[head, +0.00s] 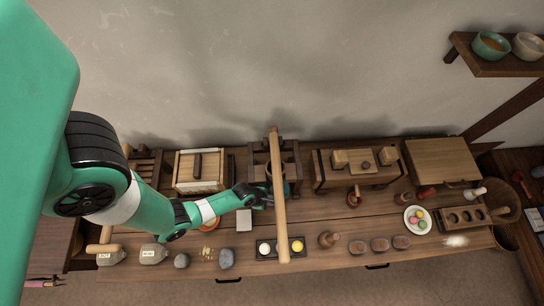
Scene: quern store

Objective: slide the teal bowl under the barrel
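My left arm comes in from the left, and its gripper (262,198) is at the front of a dark wooden press frame (258,150). A small round wooden barrel (260,172) appears to sit inside this frame, partly hidden by a long pole. A teal rounded shape, which looks like the teal bowl (291,188), shows just right of the pole, low at the frame's front. The gripper's fingers reach up to it, but I cannot tell whether they grip it or whether it is fully under the barrel. My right gripper is not in view.
The long wooden pole (280,215) runs from the frame over the table's front edge. A black tray (268,254) holds a white and a yellow item below it. A white square (244,220) lies left. Another teal bowl (490,45) stands on the wall shelf (487,68).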

